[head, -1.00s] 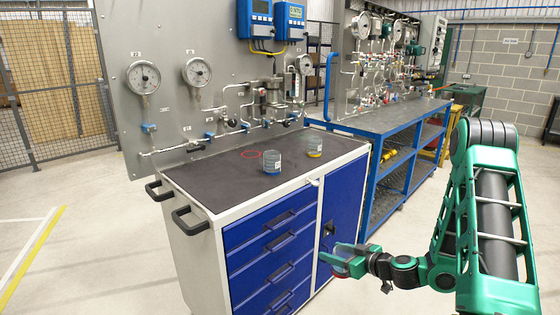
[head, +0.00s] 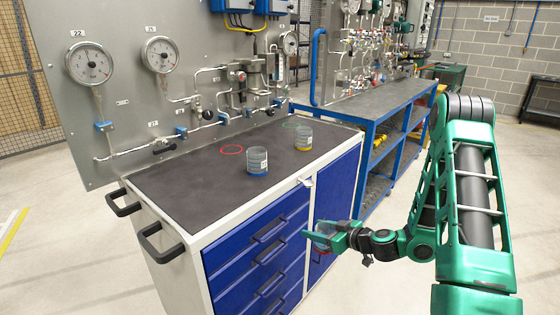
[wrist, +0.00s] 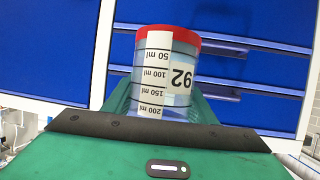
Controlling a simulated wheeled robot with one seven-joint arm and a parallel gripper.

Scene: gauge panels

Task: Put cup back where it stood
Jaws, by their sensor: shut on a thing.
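My gripper (head: 318,238) is shut on a clear cup with a red base (head: 322,250), held in front of the blue cabinet, below the height of its top. In the wrist view the cup (wrist: 178,88) sits between the green fingers, its red band at the top of the picture. Its label reads 92 beside an ml scale, printed upside down in that view. A red ring (head: 232,149) is marked on the dark cabinet top (head: 185,180), with nothing on it.
A cup with a blue base (head: 257,162) and one with a yellow base (head: 303,140) stand right of the red ring. A green mark (head: 290,125) lies behind them. A gauge panel (head: 120,105) rises along the back. Black handles (head: 160,245) stick out at left.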

